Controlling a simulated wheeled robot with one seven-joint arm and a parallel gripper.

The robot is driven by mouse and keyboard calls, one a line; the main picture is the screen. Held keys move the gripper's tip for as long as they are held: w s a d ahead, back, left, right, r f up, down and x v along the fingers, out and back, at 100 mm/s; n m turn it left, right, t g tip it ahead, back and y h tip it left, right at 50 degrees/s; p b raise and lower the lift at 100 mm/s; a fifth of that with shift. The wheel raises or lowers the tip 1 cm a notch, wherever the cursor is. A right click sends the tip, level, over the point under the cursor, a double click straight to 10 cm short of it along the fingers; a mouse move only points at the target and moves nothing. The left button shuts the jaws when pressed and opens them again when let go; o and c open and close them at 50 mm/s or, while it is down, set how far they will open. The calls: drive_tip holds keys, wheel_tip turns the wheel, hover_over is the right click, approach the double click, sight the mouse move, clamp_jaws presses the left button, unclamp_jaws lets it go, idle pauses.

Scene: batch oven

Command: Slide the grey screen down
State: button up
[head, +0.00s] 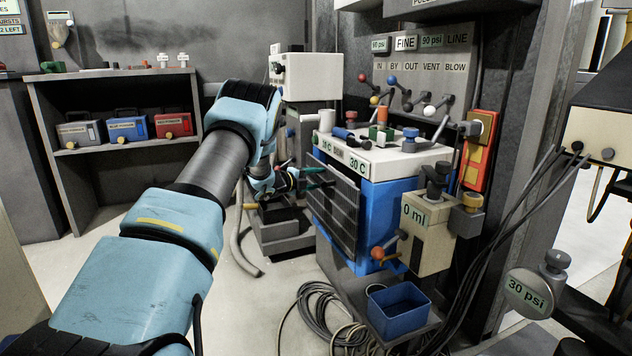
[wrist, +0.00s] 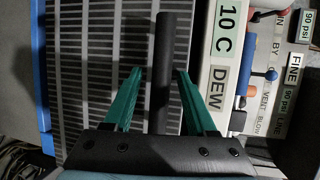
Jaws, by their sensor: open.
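The grey screen (head: 335,212) is a slatted panel on the front of a blue unit. In the wrist view the screen (wrist: 90,60) fills the left and middle, turned on its side. A dark round bar (wrist: 163,45), which looks like the screen's handle, runs between my gripper's green fingers. My gripper (wrist: 160,75) is open, with one finger on each side of the bar and a visible gap to each. In the head view my gripper (head: 312,179) is at the upper left part of the screen; the bar is hard to make out there.
The blue unit (head: 390,205) has a white top (head: 385,160) with knobs and 10 C, DEW and 30 C labels. A 0 ml box (head: 425,235) and a blue bin (head: 398,308) stand at its right front. Hoses (head: 320,315) lie on the floor. A shelf (head: 120,150) stands left.

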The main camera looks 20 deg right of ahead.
drive_tip(key=shift+c, duration=0.4)
clamp_jaws()
idle(1.0)
